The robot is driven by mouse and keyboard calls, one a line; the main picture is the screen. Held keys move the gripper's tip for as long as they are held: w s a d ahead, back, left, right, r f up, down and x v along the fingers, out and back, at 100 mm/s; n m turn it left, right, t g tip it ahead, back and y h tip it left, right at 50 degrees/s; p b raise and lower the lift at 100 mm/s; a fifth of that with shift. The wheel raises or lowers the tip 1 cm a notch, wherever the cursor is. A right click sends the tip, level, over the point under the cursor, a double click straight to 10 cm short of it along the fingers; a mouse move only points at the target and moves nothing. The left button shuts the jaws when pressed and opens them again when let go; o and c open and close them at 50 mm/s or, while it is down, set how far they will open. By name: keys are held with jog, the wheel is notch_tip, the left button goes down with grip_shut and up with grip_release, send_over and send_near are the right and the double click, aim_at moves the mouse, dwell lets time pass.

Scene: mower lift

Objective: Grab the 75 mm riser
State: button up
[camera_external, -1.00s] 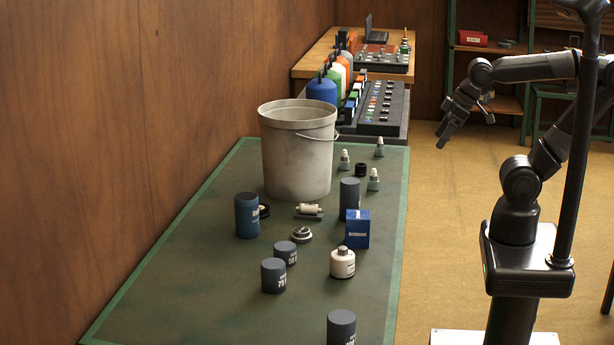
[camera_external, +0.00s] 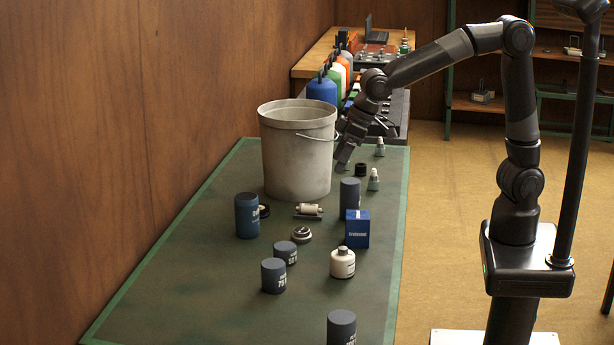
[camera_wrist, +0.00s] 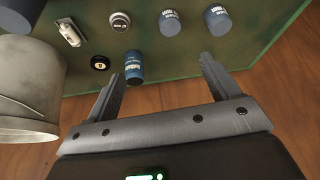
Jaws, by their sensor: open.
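A short dark blue-grey cylinder marked 75 (camera_external: 273,276), the 75 mm riser, stands upright on the green table, left of the white bottle. In the wrist view a matching cylinder (camera_wrist: 217,19) stands near the top, beyond the right fingertip; its label is too small to read surely. My gripper (camera_external: 343,163) is beside the bucket's right side, well behind the riser. The wrist view shows its two fingers (camera_wrist: 162,70) spread, with nothing held between them.
A large grey bucket (camera_external: 296,165) stands close to my gripper. A shorter cylinder (camera_external: 286,252), a tall blue can (camera_external: 247,216), a white bottle (camera_external: 342,263), a blue box (camera_external: 357,229) and another cylinder (camera_external: 341,328) stand around the riser. The table's left front is clear.

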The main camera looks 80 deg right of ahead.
jog(key=w+a+f, duration=0.6)
jog(key=a, duration=0.2)
jog(key=n, duration=0.2)
send_near(278, 264)
jog(key=x, duration=0.8)
jog(key=shift+d, duration=0.1)
jog(key=shift+w+x, duration=0.2)
jog(key=shift+x, duration=2.95)
jog(key=shift+c, duration=0.2)
jog(key=shift+r, duration=0.1)
jog(key=c, duration=1.2)
